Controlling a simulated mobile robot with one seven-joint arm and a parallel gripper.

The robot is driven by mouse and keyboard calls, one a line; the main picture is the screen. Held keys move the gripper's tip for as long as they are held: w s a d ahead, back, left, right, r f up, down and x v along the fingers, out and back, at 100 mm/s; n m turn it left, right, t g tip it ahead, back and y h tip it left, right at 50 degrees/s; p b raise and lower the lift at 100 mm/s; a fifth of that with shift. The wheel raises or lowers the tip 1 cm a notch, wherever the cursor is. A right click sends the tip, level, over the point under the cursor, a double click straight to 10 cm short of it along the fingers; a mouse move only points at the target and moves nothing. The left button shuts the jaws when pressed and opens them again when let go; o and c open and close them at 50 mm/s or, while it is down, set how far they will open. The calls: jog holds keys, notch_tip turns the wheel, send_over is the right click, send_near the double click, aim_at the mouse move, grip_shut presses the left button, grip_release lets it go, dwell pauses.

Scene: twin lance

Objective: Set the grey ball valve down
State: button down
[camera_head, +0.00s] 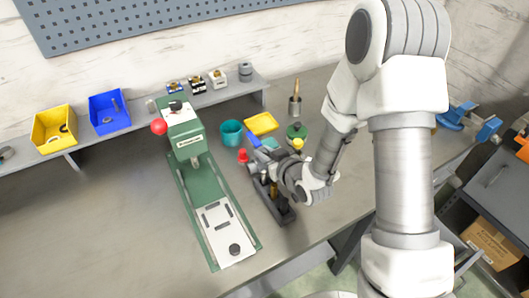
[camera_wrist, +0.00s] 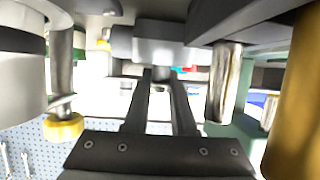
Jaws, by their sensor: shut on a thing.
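My gripper (camera_wrist: 160,75) is shut on a grey metal piece (camera_wrist: 158,46), which I take to be the grey ball valve. Its pale grey body crosses the fingertips, with a darker stub on its left. In the head view my gripper (camera_head: 262,166) is low over the bench, right of the green press. It is above or beside a dark, narrow fixture (camera_head: 285,213) with a brass-coloured post. The valve is mostly hidden by my wrist there. I cannot tell whether it touches the fixture.
The green press (camera_head: 187,140) with a red knob stands close left. A red piece (camera_head: 242,156), teal cup (camera_head: 231,132), yellow tray (camera_head: 262,124) and green round container (camera_head: 297,131) crowd behind my gripper. Yellow (camera_head: 54,129) and blue bins (camera_head: 109,112) sit farther left. The bench (camera_head: 125,200) is clear at left.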

jog(key=shift+f, duration=0.15)
jog(key=c, duration=0.7)
grip_release()
jog(key=shift+c, duration=0.2)
jog(key=shift+r, duration=0.2)
jog(key=v, duration=0.6)
jog(key=shift+s+d, duration=0.2)
jog(key=shift+r+p, duration=0.3)
jog(key=shift+p, duration=1.7)
jog(key=shift+f+p+v, duration=0.2)
jog(key=shift+p+v, duration=2.4)
jog(key=shift+p, duration=1.55)
